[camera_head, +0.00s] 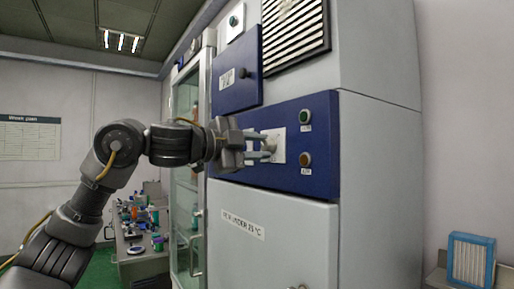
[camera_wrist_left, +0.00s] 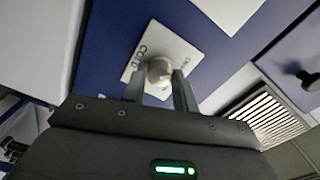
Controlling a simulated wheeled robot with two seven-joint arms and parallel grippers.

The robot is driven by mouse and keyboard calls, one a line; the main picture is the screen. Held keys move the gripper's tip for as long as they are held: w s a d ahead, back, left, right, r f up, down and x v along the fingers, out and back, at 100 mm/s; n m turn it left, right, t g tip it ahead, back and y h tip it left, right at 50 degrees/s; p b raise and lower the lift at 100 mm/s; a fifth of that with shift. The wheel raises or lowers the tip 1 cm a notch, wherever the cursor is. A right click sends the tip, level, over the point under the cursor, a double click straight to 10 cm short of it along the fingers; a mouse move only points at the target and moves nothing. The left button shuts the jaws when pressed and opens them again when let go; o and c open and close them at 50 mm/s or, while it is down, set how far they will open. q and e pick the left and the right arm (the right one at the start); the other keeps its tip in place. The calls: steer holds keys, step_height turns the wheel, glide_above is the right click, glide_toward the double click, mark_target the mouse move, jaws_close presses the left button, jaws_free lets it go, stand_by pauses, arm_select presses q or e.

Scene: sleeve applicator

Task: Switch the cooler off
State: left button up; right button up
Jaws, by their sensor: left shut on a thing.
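The cooler is a tall grey cabinet (camera_head: 375,150) with a blue control panel (camera_head: 322,165). A round metallic knob (camera_wrist_left: 159,71) sits on a white plate (camera_wrist_left: 187,58) marked "COLD" on one side; the lettering on the other side is hard to read. The same plate (camera_head: 278,146) shows in the head view. My left gripper (camera_head: 266,148) reaches the panel from the left and is shut on the knob, one finger on each side of it. In the left wrist view its fingers (camera_wrist_left: 158,88) stand at the knob. My right gripper is not in view.
A small blue door (camera_head: 236,76) and a striped vent (camera_head: 294,38) are above. A cluttered table (camera_head: 140,262) stands at left, a blue-framed filter (camera_head: 471,260) at lower right.

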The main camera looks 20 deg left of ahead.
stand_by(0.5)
arm_select(q)
steer(key=o, duration=1)
steer(key=shift+c, duration=0.2)
steer(key=shift+s+a+b, duration=0.3)
steer(key=shift+s, duration=0.05)
steer(key=b+v, duration=0.3)
steer(key=v, duration=0.7)
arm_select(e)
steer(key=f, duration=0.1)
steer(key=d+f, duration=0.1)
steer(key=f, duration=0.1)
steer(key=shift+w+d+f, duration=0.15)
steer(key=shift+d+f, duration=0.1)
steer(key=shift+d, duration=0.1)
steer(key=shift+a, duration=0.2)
